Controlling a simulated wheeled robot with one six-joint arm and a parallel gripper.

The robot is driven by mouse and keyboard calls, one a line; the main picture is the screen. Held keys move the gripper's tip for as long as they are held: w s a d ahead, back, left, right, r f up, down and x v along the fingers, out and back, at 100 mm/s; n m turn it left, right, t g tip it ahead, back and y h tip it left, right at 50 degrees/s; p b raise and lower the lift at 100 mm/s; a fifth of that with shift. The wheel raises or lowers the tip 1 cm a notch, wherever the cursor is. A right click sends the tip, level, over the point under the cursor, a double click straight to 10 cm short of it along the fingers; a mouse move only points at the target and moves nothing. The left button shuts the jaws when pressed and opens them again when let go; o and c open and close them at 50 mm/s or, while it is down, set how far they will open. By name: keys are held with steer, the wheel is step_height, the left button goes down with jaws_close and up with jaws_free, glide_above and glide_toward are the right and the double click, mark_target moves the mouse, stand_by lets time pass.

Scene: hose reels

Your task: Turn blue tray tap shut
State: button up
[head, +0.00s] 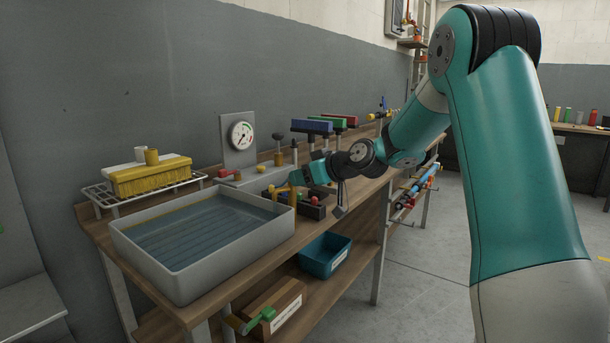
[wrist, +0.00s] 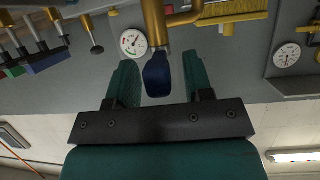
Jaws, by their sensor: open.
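A blue tap handle (wrist: 157,78) on a brass tap (wrist: 155,25) shows in the wrist view between my gripper's two teal fingers. My gripper (wrist: 159,66) is open, with a finger on each side of the handle and a visible gap on both sides. In the head view my gripper (head: 302,175) is at the right end of a grey tray (head: 205,272) holding water. The yellow brass tap (head: 284,190) shows there beside it. In the head view I cannot make out the blue handle clearly; my gripper hides it.
A gauge (head: 241,135) stands behind the tray. A yellow brush (head: 150,178) lies on a wire rack at left. T-shaped blue, green and red handles (head: 312,126) stand beyond my gripper. Below are a blue bin (head: 325,258) and a green-handled tap (head: 262,317). Floor at right is clear.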

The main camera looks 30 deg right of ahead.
jaws_close()
